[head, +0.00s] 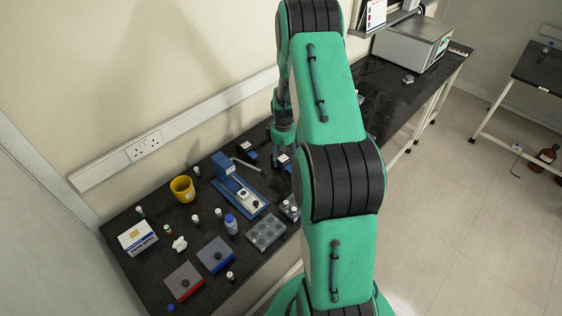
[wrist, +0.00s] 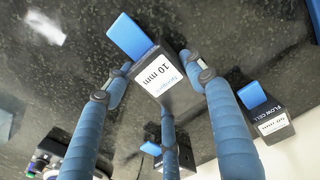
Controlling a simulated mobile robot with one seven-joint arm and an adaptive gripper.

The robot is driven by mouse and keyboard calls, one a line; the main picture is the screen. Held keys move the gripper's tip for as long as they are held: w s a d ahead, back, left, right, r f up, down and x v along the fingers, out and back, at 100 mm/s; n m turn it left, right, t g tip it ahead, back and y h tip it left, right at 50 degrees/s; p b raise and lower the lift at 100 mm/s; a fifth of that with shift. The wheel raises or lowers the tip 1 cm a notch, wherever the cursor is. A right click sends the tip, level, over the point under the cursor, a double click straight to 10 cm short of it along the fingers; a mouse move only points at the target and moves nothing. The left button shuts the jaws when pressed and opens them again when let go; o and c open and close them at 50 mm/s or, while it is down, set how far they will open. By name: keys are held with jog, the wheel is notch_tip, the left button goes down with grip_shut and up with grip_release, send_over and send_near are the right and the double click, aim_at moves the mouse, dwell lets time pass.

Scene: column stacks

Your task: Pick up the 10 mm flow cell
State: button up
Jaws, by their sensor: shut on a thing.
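The 10 mm flow cell (wrist: 160,76) is a dark block with a blue tab and a white label reading "10 mm" in the wrist view. My gripper (wrist: 153,84) is shut on it, with blue fingers at its left, right and lower sides. In the head view my gripper (head: 283,138) is over the dark bench, partly hidden by my arm. I cannot tell whether the held cell touches the bench.
A similar flow cell (wrist: 268,114) with a different label lies close at the right in the wrist view. Another dark block with blue (wrist: 172,150) is below.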

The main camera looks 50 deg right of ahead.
aim_at(283, 155)
jog(key=shift+r, duration=0.15)
jog(key=shift+r, duration=0.6)
notch_tip(283, 155, up, 2)
jog(key=shift+p, duration=0.4)
jog(key=s+a, duration=0.3)
jog(key=s, duration=0.1)
jog(key=s+a+r+p, duration=0.1)
jog(key=s+a, duration=0.2)
jog(key=s, duration=0.1)
jog(key=s+a, duration=0.3)
jog(key=s, duration=0.2)
jog(key=shift+a+r, duration=0.25)
jog(key=shift+w, duration=0.15)
